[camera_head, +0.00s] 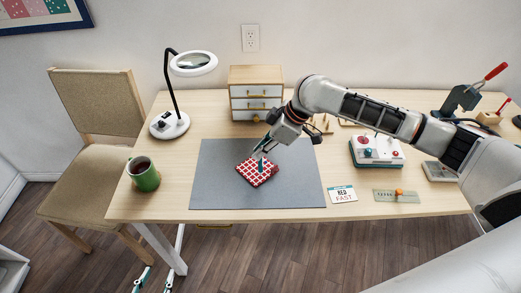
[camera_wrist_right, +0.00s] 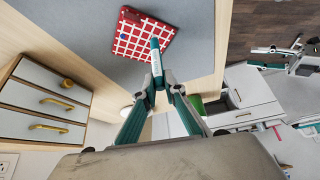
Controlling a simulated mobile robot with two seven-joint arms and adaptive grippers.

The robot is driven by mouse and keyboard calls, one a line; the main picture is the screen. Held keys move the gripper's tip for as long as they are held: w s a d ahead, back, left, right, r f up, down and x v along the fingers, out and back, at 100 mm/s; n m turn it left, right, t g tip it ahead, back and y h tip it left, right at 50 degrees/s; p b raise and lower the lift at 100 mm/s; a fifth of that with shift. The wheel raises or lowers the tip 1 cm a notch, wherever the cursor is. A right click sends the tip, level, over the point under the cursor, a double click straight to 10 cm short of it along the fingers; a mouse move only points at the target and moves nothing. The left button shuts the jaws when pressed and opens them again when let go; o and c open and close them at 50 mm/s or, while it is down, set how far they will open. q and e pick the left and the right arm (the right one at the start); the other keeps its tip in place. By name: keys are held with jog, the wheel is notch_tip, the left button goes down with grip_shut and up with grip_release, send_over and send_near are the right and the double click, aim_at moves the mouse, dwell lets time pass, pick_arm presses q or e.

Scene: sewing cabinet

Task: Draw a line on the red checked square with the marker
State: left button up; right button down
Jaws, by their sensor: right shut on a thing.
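The red checked square (camera_head: 256,174) lies on the grey mat (camera_head: 225,195); it also shows in the wrist view (camera_wrist_right: 138,38). My right gripper (camera_head: 263,151) is above the square, shut on the marker (camera_wrist_right: 156,58). The marker is pale with a teal end, and that end points at the square's edge in the wrist view. I cannot tell whether it touches the cloth. No drawn line is clear on the square. My left gripper (camera_head: 152,279) hangs low in front of the table, its teal fingers apart and empty.
A green mug (camera_head: 144,176) stands at the table's left, near a magnifier lamp (camera_head: 170,124). A small drawer cabinet (camera_head: 256,92) is behind the mat. A white card (camera_head: 342,194), a beige strip (camera_head: 397,196) and a white device (camera_head: 377,152) lie to the right.

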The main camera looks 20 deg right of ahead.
pick_arm(q)
jog(key=shift+s+a+f, duration=0.1)
jog(key=shift+s+f, duration=0.25)
jog(key=shift+f, duration=0.1)
jog(key=shift+r, duration=0.1)
jog(key=shift+w+r+p, duration=0.15)
jog(key=shift+r+p, duration=0.5)
jog(key=shift+r, duration=0.1)
jog(key=shift+r, duration=0.15)
jog(key=shift+r+p, duration=0.3)
jog(key=shift+p, duration=0.3)
pick_arm(e)
jog(key=shift+f, duration=0.3)
dwell(0.5)
pick_arm(q)
jog(key=shift+r, duration=0.25)
pick_arm(e)
jog(key=shift+w+a, duration=0.3)
jog(key=shift+w, duration=0.35)
dwell(0.4)
jog(key=shift+w+a, duration=0.4)
jog(key=shift+w, duration=0.45)
jog(key=shift+w+a, duration=0.4)
jog(key=shift+w, duration=0.4)
dwell(2.2)
